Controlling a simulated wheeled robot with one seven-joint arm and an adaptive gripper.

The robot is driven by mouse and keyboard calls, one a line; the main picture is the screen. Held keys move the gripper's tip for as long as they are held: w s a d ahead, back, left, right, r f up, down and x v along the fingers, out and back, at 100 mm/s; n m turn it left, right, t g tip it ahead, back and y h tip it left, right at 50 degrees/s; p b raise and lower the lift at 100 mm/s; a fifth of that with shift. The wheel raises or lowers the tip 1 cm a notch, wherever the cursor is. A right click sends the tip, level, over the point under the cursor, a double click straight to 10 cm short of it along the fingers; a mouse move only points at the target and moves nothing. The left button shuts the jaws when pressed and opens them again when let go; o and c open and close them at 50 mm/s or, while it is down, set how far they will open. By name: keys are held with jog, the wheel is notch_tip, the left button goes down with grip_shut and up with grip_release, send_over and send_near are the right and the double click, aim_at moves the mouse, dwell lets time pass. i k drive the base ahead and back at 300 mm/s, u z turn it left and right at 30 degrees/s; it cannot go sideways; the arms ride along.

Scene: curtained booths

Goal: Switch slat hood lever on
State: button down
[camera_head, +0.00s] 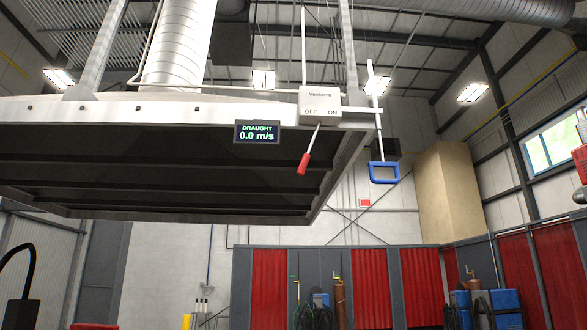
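The slat hood (170,108) fills the upper left, with dark slats on its underside. A pale switch box (320,98) marked OFF and ON sits on its front edge near the right corner. The lever (303,163) has a red grip on a thin rod and hangs below the box, tilted down and to the left, on the OFF side. A display (257,132) beside the box reads "DRAUGHT 0.0 m/s". My gripper is not in view.
Red curtained booths (367,287) with grey panels line the back, with hoses and cylinders. A dark curved thing shows at the lower left. The air around the lever looks clear.

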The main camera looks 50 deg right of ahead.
aim_at(306, 159)
jog(key=z, duration=1.8)
